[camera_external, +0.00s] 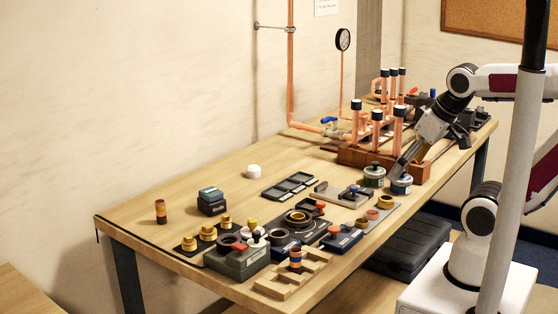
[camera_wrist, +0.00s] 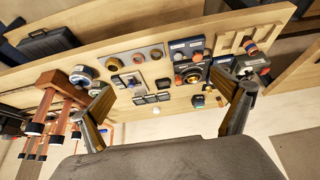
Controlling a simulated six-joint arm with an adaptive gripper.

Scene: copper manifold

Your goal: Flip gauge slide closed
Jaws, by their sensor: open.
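A light metal plate (camera_external: 341,195) with a dark slide-like piece and a small blue part lies mid-bench; it looks like the gauge slide, but I cannot tell its position for certain. It also shows in the wrist view (camera_wrist: 128,80), between my fingers and beyond their tips. A round wall gauge (camera_external: 343,39) hangs on a copper pipe at the back. My gripper (camera_external: 400,172) is open and empty, angled down beside the round tins, to the right of the plate. In the wrist view the two fingers of my gripper (camera_wrist: 163,82) are spread wide.
A copper manifold on a wooden base (camera_external: 382,160) rises behind. Black trays (camera_external: 289,186) lie left of the plate. Fixtures with knobs (camera_external: 237,262) crowd the front. Bare wood is free at the back left.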

